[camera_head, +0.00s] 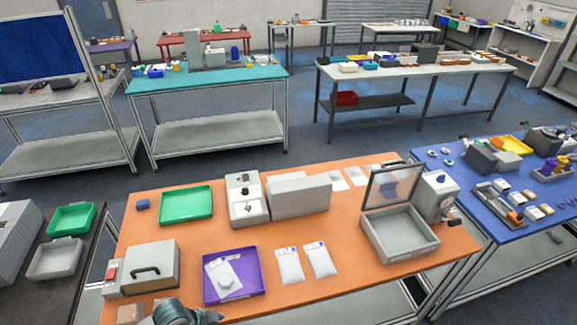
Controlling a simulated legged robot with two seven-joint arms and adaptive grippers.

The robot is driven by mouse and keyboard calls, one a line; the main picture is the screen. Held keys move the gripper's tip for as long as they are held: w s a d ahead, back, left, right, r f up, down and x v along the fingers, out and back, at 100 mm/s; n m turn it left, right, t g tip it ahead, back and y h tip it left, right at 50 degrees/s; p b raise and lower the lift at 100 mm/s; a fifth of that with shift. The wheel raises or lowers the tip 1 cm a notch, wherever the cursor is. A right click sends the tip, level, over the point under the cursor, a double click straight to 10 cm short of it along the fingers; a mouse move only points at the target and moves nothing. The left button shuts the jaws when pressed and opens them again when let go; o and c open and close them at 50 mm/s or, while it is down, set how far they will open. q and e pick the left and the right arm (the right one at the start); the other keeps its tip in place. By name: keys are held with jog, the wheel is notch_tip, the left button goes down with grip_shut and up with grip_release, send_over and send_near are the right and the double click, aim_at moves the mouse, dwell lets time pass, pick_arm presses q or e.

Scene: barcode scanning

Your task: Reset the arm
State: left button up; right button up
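A grey, rounded part of an arm of mine shows at the bottom edge, left of centre, in front of the orange table (350,275). No gripper fingers can be made out there, and my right gripper is out of view. A purple tray (258,268) holds white labelled packets (224,275). Two more white packets (289,265) (320,260) lie flat to its right. A green tray (186,206) sits at the back left, apparently empty. A grey device with a small dark part on top (246,200) stands behind the purple tray.
A grey box with a black handle (151,268) stands at the front left. A grey block (299,195) is at the back. A grey bin with a raised clear lid (399,235) is at the right. A blue table (480,214) with many items adjoins. Table is clear around the packets.

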pick_arm(q)
jog(key=s+d+f+n+t, duration=0.2)
jog(key=s+d+f+n, duration=0.2)
jog(key=s+d+n, duration=0.1)
jog(key=s+a+f+n+g+y, duration=0.1)
jog(key=s+a+f+n+y, duration=0.3)
jog(key=s+a+n, duration=0.45)
notch_tip(320, 180, down, 26)
jog(key=s+d+m+g+b, duration=0.1)
jog(key=d+m+b, duration=0.1)
jog(key=m, duration=0.1)
jog(key=s+a+f+g+b, duration=0.1)
jog(key=s+a+f, duration=0.2)
jog(key=s+f, duration=1.5)
jog(key=shift+s+f+y, duration=0.3)
jog(key=shift+s+f, duration=0.05)
jog(key=shift+f, duration=0.45)
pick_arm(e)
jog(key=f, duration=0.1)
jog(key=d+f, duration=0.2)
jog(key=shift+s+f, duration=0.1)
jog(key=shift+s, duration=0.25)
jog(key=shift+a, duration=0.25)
